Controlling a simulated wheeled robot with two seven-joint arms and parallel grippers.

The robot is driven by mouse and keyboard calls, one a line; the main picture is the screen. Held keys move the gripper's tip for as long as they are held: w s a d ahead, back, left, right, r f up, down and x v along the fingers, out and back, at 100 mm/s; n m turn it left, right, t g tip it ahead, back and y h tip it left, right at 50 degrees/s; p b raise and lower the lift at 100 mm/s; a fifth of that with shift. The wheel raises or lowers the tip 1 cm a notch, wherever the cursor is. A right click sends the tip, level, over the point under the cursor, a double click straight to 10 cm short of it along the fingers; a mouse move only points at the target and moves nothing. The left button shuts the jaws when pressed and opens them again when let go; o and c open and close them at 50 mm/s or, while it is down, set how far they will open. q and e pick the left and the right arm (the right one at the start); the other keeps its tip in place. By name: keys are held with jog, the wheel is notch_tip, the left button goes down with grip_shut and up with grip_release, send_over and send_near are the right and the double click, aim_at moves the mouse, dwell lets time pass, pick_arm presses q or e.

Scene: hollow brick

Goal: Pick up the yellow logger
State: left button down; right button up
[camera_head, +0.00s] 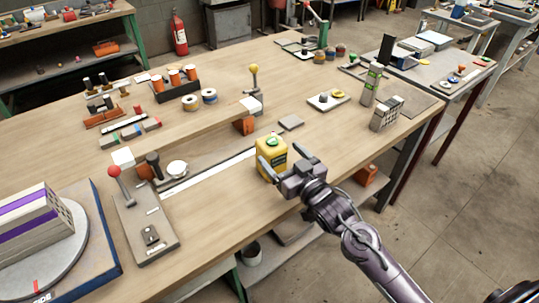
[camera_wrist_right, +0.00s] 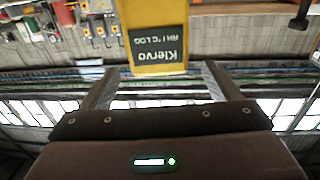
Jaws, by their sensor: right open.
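The yellow logger (camera_head: 264,169) stands upright on the wooden workbench, near its front edge, with a green part on its top. In the right wrist view the yellow logger (camera_wrist_right: 129,19) shows upside down, with a dark label reading "Klervo". My right gripper (camera_head: 286,161) is open at the logger's right side in the head view. In the wrist view its two fingers (camera_wrist_right: 157,72) point toward the logger, one to each side, with gaps to it; I cannot tell how far they reach along it. My left gripper is not in view.
A long wooden beam (camera_head: 205,132) lies behind the logger. A grey panel with a red-knobbed lever (camera_head: 155,228) stands left, beside a turntable (camera_head: 60,262) bearing a striped block. A flat grey piece (camera_head: 291,122) lies behind the gripper. Bare bench (camera_head: 225,220) is left of the logger.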

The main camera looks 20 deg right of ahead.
aim_at(264, 136)
jog(key=p+x, duration=0.1)
jog(key=x, duration=0.3)
jog(key=shift+w+r, duration=0.1)
jog(key=shift+w, duration=0.3)
jog(key=shift+w+a, duration=0.2)
jog(key=shift+w, duration=0.25)
jog(key=shift+c, duration=0.8)
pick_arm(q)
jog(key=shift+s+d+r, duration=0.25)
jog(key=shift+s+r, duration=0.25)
pick_arm(e)
jog(key=c, duration=1.5)
